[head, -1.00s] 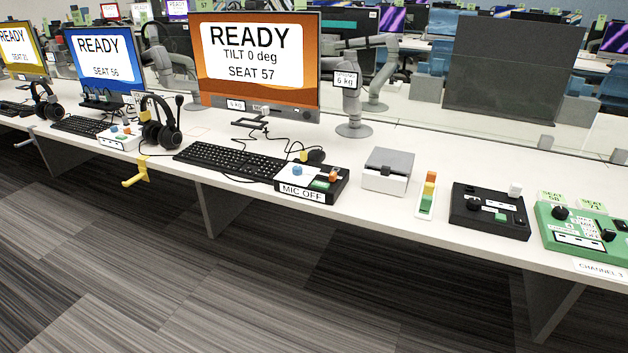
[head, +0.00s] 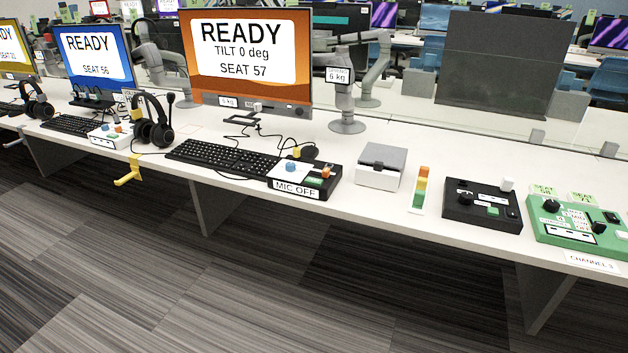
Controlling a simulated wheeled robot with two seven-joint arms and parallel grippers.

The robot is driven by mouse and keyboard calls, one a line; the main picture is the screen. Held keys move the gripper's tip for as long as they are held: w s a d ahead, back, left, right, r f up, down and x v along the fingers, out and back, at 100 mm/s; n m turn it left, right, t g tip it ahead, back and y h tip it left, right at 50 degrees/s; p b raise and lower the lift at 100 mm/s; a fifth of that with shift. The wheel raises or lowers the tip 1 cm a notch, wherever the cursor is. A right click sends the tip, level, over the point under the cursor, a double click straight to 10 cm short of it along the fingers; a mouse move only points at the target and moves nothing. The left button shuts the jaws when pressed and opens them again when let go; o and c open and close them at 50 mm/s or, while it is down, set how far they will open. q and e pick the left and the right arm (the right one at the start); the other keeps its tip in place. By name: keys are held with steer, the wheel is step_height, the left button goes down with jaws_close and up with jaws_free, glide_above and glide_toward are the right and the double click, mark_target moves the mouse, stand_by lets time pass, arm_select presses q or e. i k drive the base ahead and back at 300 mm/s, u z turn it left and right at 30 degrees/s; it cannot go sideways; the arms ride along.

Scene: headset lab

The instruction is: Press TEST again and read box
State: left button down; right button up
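No label reading TEST is legible, so I cannot tell which button it is. A black control box (head: 300,182) in front of the seat 57 keyboard reads MIC OFF and has a blue knob, a green button and an orange part. A second black box (head: 481,206) to the right carries a dark knob, a green button and a white upright piece. A green box (head: 580,228) at the right edge has black knobs and a CHANNEL 3 label. The orange monitor (head: 245,90) reads READY, TILT 0 deg, SEAT 57. Neither of my grippers is in view.
A grey-lidded white box (head: 380,167) and a coloured strip (head: 420,190) stand between the black boxes. A yellow hook (head: 128,170) hangs at the desk's front edge. The carpet (head: 300,290) in front is clear.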

mark_target(310, 181)
steer(key=k, duration=0.6)
steer(key=z, duration=0.65)
steer(key=i, duration=1.55)
steer(key=u, duration=0.15)
